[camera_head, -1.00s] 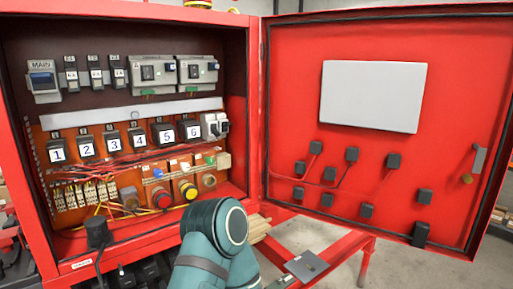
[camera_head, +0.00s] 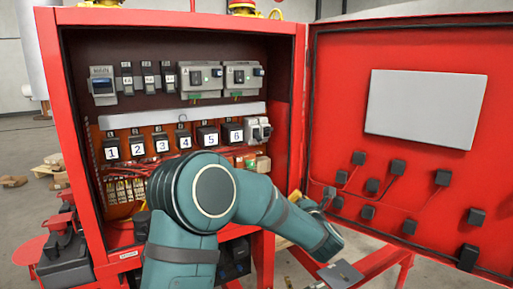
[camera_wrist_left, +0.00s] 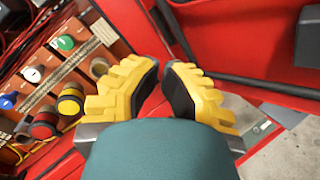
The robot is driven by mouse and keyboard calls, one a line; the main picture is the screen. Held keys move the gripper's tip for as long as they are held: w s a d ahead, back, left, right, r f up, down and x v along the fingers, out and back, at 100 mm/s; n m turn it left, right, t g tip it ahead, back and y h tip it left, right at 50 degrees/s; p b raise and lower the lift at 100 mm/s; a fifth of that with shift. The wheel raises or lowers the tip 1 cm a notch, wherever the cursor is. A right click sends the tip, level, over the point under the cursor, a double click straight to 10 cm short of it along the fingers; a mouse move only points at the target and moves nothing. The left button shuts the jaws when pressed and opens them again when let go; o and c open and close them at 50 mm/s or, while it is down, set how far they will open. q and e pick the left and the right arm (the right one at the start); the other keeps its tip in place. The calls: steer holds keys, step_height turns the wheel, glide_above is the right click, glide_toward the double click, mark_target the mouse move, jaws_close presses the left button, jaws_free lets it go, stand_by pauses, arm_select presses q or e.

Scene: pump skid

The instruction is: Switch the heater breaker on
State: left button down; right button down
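In the head view the open red cabinet holds a row of black breakers (camera_head: 172,143) numbered 1 to 6. A grey unit (camera_head: 258,130) sits at the right end of that row. Above are a blue-and-grey main switch (camera_head: 102,86), several small breakers (camera_head: 147,79) and two grey units (camera_head: 202,80). No heater label is legible, and lever positions are too small to tell. My left gripper (camera_wrist_left: 163,66) shows yellow fingers, apart and empty, in the left wrist view. It is beside the cabinet's lower right edge, right of the coloured buttons. My right gripper is not in view.
The cabinet door (camera_head: 400,170) stands open at the right, with a blank white plate (camera_head: 425,107) and several black blocks. My teal arm hides the cabinet's lower part. Red (camera_wrist_left: 45,123) and yellow (camera_wrist_left: 71,100) buttons lie left of the fingers.

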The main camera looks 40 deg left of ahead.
mark_target(250, 144)
arm_select(q)
steer(key=s+a+r+n+g+y, duration=0.2)
steer(key=a+r+n, duration=0.1)
steer(key=r+n, duration=0.3)
steer(key=s+a+r+n+g+y, duration=0.3)
steer(key=r+n, duration=0.3)
steer(key=shift+n, duration=0.3)
steer(key=shift+s, duration=0.1)
steer(key=p+x, duration=0.1)
steer(key=x, duration=0.9)
steer(key=shift+p, duration=0.3)
